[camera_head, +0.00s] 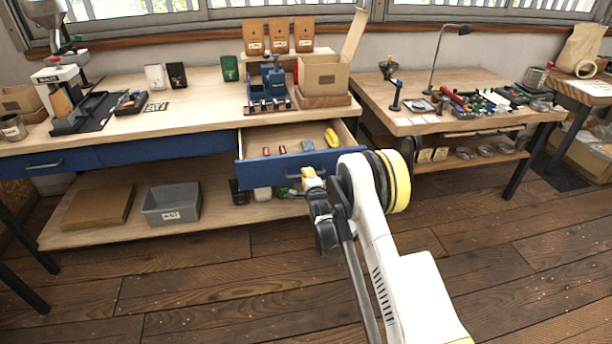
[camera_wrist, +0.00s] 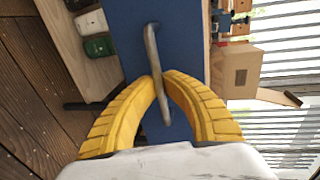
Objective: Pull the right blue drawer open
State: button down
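The right blue drawer (camera_head: 262,173) stands pulled out from the long workbench in the head view, its inside showing. A yellow item (camera_head: 332,138) and small red items (camera_head: 281,150) lie in it. My gripper (camera_head: 310,178) is at the drawer front, at its handle. In the wrist view the metal bar handle (camera_wrist: 152,45) crosses the blue drawer front (camera_wrist: 130,20). The yellow fingers of my gripper (camera_wrist: 161,80) close on the bar from both sides near its middle. Part of the handle is hidden by the fingers in the head view.
The left blue drawer (camera_head: 75,160) is closed. A grey bin (camera_head: 172,204) and a cardboard box (camera_head: 98,207) lie on the lower shelf. An open carton (camera_head: 322,76) stands on the benchtop above the drawer. The wooden floor (camera_head: 200,290) in front is clear.

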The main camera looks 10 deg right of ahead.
jog(key=shift+w, duration=0.1)
jog(key=c, duration=1.5)
grip_release()
jog(key=v, duration=0.7)
jog(key=shift+s, duration=0.3)
jog(key=shift+r, duration=0.15)
